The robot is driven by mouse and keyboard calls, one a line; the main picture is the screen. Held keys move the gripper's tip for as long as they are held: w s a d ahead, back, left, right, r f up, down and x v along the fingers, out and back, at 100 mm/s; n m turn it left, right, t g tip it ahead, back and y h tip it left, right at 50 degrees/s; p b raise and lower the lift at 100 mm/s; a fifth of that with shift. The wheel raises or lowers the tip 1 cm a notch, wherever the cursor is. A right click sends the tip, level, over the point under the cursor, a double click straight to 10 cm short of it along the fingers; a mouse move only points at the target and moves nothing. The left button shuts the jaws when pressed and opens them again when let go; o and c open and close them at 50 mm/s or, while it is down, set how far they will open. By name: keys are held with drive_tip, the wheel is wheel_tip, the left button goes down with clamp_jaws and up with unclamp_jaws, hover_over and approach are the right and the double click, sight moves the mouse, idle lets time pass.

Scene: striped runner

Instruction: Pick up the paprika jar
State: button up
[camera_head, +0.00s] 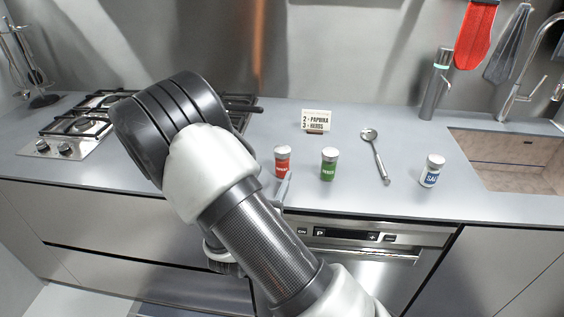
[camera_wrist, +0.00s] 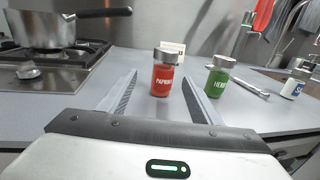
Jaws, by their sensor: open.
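The paprika jar (camera_head: 283,163) is red with a grey lid and stands upright on the grey counter, just beyond my gripper. In the wrist view the paprika jar (camera_wrist: 163,76) stands ahead, roughly centred between the fingertips. My gripper (camera_wrist: 161,82) is open and empty, its two fingers spread on either side of the jar's line. In the head view one finger (camera_head: 285,186) shows near the jar's base, and my arm hides the rest of the gripper. Whether a finger touches the jar I cannot tell.
A green herbs jar (camera_head: 329,165) stands close to the right of the paprika. A spoon (camera_head: 376,153), a blue-labelled salt jar (camera_head: 431,171) and the sink (camera_head: 508,165) lie farther right. A small card (camera_head: 316,120) stands behind. The hob (camera_wrist: 40,68) with a pot (camera_wrist: 45,28) is left.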

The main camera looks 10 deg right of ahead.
sight(280, 167)
drive_tip(key=x, duration=0.3)
drive_tip(key=shift+d, duration=0.1)
drive_tip(key=shift+d+f+x, duration=0.15)
drive_tip(key=shift+x, duration=1.2)
drive_tip(key=shift+d+f+x, duration=0.15)
drive_tip(key=shift+x, duration=1.2)
drive_tip(key=shift+s, duration=0.2)
drive_tip(key=c, duration=1.2)
